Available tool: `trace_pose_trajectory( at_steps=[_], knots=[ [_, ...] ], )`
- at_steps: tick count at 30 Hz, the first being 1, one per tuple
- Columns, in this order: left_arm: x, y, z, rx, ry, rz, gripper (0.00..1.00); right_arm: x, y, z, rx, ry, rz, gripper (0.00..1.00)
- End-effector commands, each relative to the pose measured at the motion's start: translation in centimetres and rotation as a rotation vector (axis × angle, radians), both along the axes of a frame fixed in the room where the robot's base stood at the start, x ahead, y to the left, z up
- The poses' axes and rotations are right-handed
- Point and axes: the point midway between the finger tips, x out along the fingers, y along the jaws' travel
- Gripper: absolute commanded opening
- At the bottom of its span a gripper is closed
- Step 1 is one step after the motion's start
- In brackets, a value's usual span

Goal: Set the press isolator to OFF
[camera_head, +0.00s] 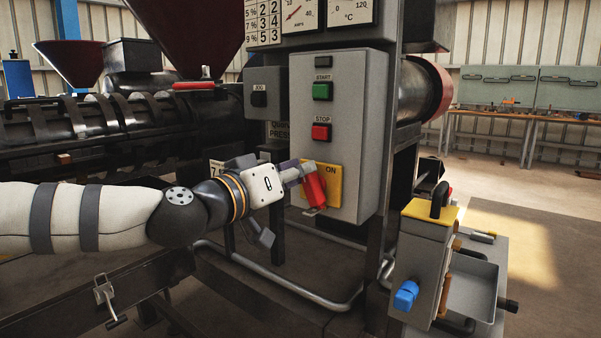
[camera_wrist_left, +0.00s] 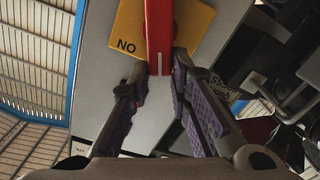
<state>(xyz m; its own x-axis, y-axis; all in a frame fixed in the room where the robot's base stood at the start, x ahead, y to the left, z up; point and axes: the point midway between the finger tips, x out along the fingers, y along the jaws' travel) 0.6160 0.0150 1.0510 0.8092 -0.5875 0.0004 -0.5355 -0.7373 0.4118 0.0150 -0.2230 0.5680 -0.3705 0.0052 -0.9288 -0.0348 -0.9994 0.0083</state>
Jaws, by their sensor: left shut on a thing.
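The press isolator is a red handle (camera_head: 316,190) on a yellow plate (camera_head: 332,178), low on the grey control box. ON is printed at the plate's upper right; no OFF label is readable. The handle points mostly downward with a slight tilt. My left gripper (camera_head: 303,178) reaches in from the left and is shut on the handle. In the left wrist view, the fingers (camera_wrist_left: 160,82) are on both sides of the red handle (camera_wrist_left: 159,30), near its end with a white mark. The yellow plate (camera_wrist_left: 129,24) shows behind. My right gripper is not in view.
The control box (camera_head: 357,125) carries a green START button (camera_head: 322,91) and a red STOP button (camera_head: 321,132) above the isolator. A JOG box (camera_head: 262,93) is to the left. A bent pipe (camera_head: 290,287) runs below. A grey unit with a blue knob (camera_head: 405,294) stands right.

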Motion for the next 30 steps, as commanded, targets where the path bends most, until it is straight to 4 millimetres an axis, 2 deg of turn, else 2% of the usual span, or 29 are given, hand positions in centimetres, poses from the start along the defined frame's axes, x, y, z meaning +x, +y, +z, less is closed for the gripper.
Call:
trace_pose_trajectory(
  at_steps=[30],
  knots=[
    [1.1, 1.5, -2.7, -0.75, 0.55, 0.0, 0.0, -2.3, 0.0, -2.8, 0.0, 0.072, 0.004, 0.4]
  ],
)
